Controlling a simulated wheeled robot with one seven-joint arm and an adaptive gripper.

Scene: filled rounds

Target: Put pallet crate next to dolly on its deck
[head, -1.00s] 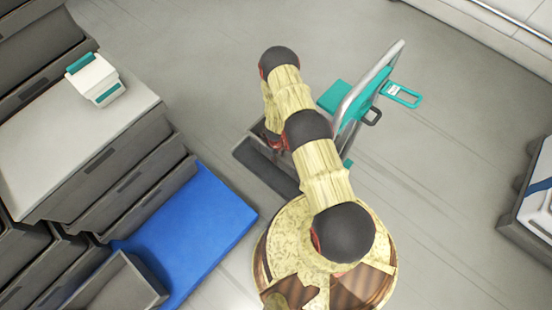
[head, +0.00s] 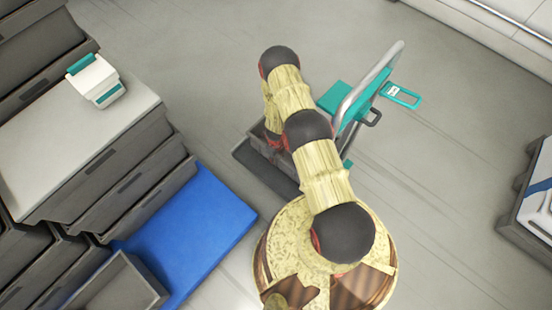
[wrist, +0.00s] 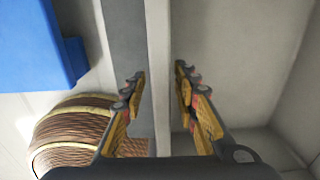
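The grey pallet crate (head: 254,136) is mostly hidden by my arm in the head view. In the wrist view its wall (wrist: 158,50) runs between my fingers, with its pale inside (wrist: 225,60) on the right. My gripper (wrist: 161,74) straddles this wall, with narrow gaps beside the fingertips; it looks open. The dolly has an upright grey handle (head: 381,68) with teal parts, right of my arm. A dark grey surface that looks like its deck (head: 262,170) shows beside and below the crate. It also shows as a dark strip (wrist: 126,35) in the wrist view. The crate's underside is hidden.
A blue slab (head: 205,225) lies on the floor at left, beside stacked grey crates (head: 130,150). A white and teal device (head: 95,80) sits on the stack. Another grey container (head: 515,215) stands at the right edge. The floor at upper middle and lower right is clear.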

